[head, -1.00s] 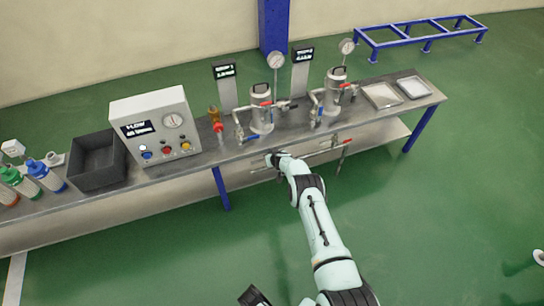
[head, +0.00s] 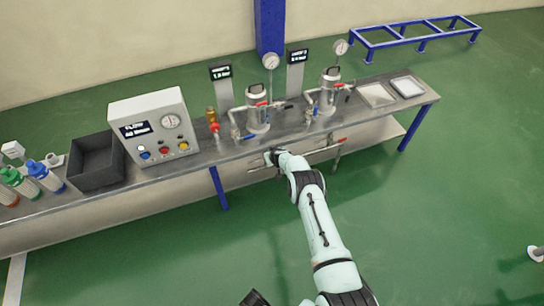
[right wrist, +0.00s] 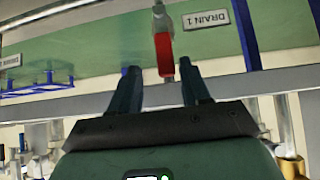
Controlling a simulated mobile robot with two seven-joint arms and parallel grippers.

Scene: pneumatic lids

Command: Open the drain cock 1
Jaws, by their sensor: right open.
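Drain cock 1 shows in the right wrist view as a red lever (right wrist: 164,55) on a metal stem, beside a "DRAIN 1" label (right wrist: 206,19). My right gripper (right wrist: 165,75) is open, its two dark fingers on either side of the lever's end in the picture. I cannot tell whether they touch it. In the head view my right gripper (head: 272,156) is at the bench's front edge, below the left vessel (head: 258,118); the cock is hidden there behind it.
The bench (head: 190,165) carries a control box (head: 150,128), a black bin (head: 96,160), a second vessel (head: 328,97) and trays (head: 377,95). Another red-handled cock (head: 338,141) hangs at the front edge to the right.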

